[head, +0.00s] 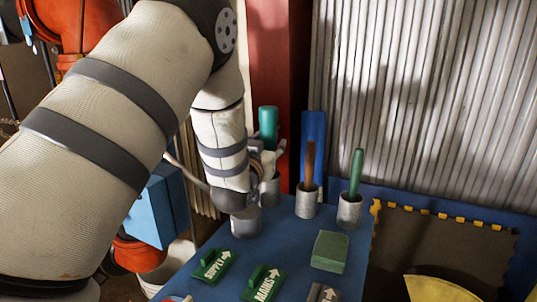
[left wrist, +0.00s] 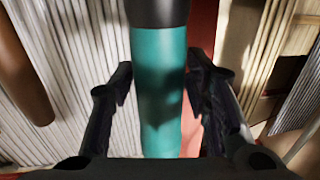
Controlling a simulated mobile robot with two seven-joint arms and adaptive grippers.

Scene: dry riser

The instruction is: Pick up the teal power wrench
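The teal power wrench (head: 268,122) stands upright in a grey metal cup at the back left of the blue table, its teal upper part showing. In the left wrist view the teal wrench (left wrist: 160,100) runs between my gripper's two dark fingers, with a dark section at the top. My left gripper (head: 265,158) is at the wrench, partly hidden by my arm. In the left wrist view my left gripper (left wrist: 162,82) is open, one finger on each side, with narrow gaps beside the teal surface. My right gripper is not in view.
Beside the wrench, cups hold a brown-handled tool (head: 310,160) and a green-handled tool (head: 356,172). Another grey cup (head: 245,222) stands in front. Green blocks labelled SUPPLY (head: 213,265) and MAINS (head: 263,284) and a plain green block (head: 330,250) lie on the blue table (head: 285,232). Corrugated metal stands behind.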

